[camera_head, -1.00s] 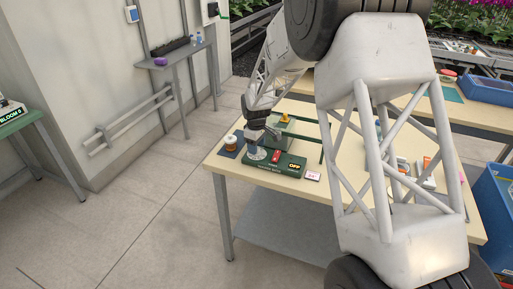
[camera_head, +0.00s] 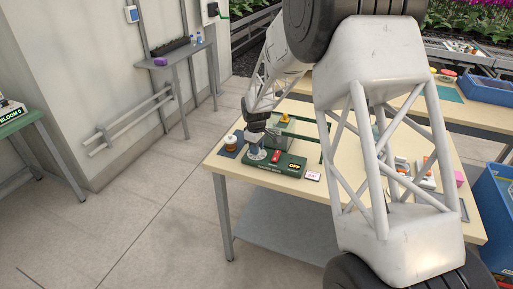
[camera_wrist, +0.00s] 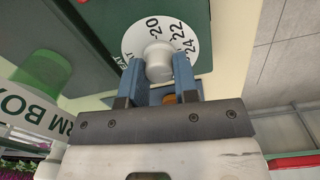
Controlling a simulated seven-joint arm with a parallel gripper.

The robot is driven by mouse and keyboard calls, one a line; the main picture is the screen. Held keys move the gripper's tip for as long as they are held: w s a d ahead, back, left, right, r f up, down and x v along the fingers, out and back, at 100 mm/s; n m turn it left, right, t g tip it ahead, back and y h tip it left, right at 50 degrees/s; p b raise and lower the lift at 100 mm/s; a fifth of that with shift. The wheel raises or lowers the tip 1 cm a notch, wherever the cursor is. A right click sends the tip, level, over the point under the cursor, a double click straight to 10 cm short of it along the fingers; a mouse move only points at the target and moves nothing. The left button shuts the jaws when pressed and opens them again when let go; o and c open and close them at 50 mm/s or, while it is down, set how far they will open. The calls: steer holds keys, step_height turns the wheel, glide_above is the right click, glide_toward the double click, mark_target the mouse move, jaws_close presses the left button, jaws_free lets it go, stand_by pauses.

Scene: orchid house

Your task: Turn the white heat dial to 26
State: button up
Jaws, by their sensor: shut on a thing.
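The white heat dial (camera_wrist: 135,38) fills the top middle of the wrist view. It has a round knob (camera_wrist: 158,62) and a printed scale where 20, 22 and 24 can be read; 26 is not visible. My gripper (camera_wrist: 159,78) has its two blue fingers on either side of the knob and is shut on it. In the head view, the dial (camera_head: 256,155) sits at the left end of a dark green control box (camera_head: 283,172) on the table, and my gripper (camera_head: 255,146) reaches it from above. The knob is mostly hidden there.
The box also carries a red switch (camera_head: 276,156) and a display reading OFF (camera_head: 294,166). A clear case (camera_head: 284,128) stands behind.

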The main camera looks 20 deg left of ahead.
steer(key=m, duration=0.3)
steer(key=shift+m, duration=2.4)
steer(key=o, duration=0.9)
steer(key=shift+o, duration=0.2)
steer(key=shift+a+r, duration=0.1)
steer(key=shift+r, duration=3.85)
